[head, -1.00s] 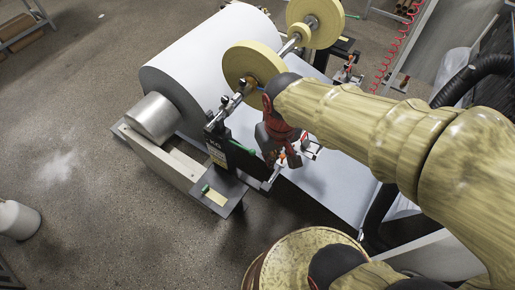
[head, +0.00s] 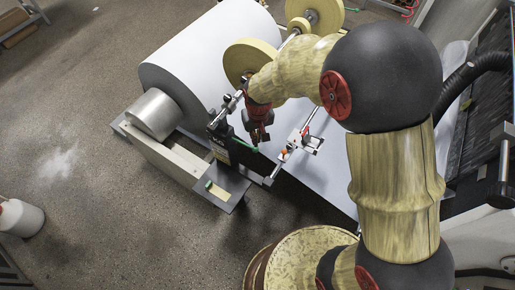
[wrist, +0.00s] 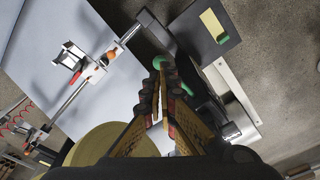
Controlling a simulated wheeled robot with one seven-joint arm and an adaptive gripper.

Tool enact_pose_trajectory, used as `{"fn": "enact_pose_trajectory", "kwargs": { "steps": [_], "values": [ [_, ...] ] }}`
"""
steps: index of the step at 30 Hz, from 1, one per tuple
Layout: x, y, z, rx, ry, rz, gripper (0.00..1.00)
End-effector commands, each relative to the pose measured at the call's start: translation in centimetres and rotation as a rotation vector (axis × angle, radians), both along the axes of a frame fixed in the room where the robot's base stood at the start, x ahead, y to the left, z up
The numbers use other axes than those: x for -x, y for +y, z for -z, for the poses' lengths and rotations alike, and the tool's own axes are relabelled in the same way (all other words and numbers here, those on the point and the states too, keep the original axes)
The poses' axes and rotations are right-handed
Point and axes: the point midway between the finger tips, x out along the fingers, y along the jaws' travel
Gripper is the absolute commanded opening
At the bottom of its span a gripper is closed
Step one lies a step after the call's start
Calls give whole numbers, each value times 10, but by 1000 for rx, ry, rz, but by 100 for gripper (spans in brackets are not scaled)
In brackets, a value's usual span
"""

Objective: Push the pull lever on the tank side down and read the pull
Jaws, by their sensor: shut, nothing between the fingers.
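The pull lever (head: 247,147) is a thin green bar beside the dark panel marked KG (head: 222,142) at the front of the roll stand. In the wrist view its round green knob (wrist: 159,61) shows just past my fingertips, and my fingers hide part of the bar. My gripper (head: 261,137) is shut and empty, pointing down close to the lever; its fingertips also show in the wrist view (wrist: 162,80). I cannot tell whether they touch the knob. No pull reading is legible.
A large white paper roll (head: 210,55) lies behind the panel, with a yellow disc (head: 250,60) at its side. A grey plate (head: 221,187) with a yellow label sticks out in front. A rail fitting with an orange knob (head: 284,155) is to the right.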

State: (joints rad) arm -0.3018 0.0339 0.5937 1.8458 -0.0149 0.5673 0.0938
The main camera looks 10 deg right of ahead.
Motion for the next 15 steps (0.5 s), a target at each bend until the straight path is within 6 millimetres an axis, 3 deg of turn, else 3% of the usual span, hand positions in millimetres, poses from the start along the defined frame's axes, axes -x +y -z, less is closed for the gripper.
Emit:
{"fn": "enact_pose_trajectory", "kwargs": {
  "steps": [9,15],
  "values": [
    [0,0,1,0,1,0,0],
    [0,0,12,0,1,0,0]
  ]
}}
